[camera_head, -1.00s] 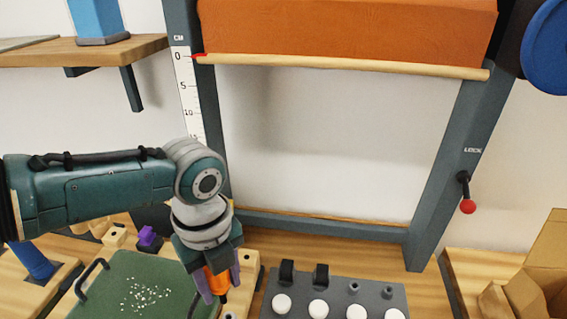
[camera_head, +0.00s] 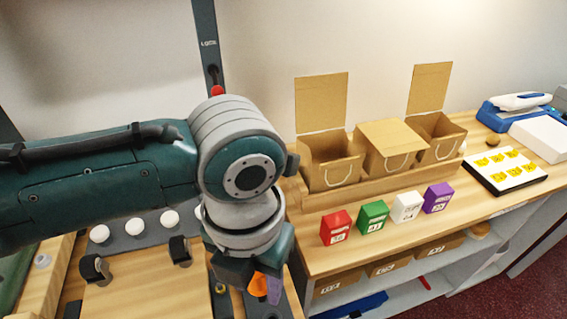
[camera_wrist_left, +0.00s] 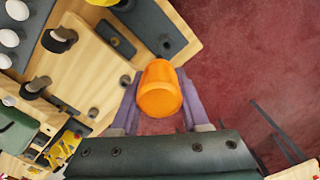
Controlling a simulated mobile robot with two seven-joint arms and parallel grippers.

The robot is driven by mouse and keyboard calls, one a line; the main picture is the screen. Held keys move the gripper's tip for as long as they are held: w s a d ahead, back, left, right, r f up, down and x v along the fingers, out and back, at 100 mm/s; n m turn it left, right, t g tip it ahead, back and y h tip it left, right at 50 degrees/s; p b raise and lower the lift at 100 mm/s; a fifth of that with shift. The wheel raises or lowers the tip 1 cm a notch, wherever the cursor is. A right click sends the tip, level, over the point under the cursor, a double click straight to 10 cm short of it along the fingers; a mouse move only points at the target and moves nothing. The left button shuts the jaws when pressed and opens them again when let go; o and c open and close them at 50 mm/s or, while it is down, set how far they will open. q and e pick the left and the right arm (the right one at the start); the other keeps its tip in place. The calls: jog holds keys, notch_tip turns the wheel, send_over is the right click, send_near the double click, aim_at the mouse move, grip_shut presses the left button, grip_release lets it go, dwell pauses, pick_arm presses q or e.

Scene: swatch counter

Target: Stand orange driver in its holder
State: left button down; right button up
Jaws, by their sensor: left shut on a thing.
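My left gripper (camera_head: 264,286) is shut on the orange driver (camera_head: 258,284), low in the middle of the head view. In the left wrist view the driver's rounded orange handle (camera_wrist_left: 160,88) sits between the two purple-grey fingers of the gripper (camera_wrist_left: 158,100). The driver's lower part is hidden. A wooden board (camera_wrist_left: 95,70) with grey round fittings and a dark slot lies beside the driver in the wrist view; I cannot tell whether this is the holder. My right gripper is not in view.
White knobs (camera_head: 135,227) and black hooks (camera_head: 180,251) are left of the gripper. Red floor (camera_wrist_left: 245,60) shows beyond the board's edge.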

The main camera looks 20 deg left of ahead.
pick_arm(q)
jog(key=shift+s+d+f+m, duration=0.15)
jog(key=shift+d+m, duration=0.25)
jog(key=shift+d, duration=0.4)
notch_tip(320, 180, down, 5)
jog(key=b, duration=0.5)
jog(key=shift+a+r, duration=0.15)
jog(key=shift+r, duration=0.05)
jog(key=shift+f+b, duration=0.55)
jog(key=shift+f, duration=0.15)
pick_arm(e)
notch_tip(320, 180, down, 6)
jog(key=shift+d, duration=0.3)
pick_arm(q)
jog(key=shift+r, duration=0.1)
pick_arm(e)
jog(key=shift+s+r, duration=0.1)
pick_arm(q)
jog(key=shift+f, duration=0.2)
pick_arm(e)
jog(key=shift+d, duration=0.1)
pick_arm(q)
jog(key=shift+f, duration=0.15)
jog(key=shift+f, duration=0.25)
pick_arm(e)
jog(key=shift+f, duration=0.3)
pick_arm(q)
jog(key=shift+f, duration=0.2)
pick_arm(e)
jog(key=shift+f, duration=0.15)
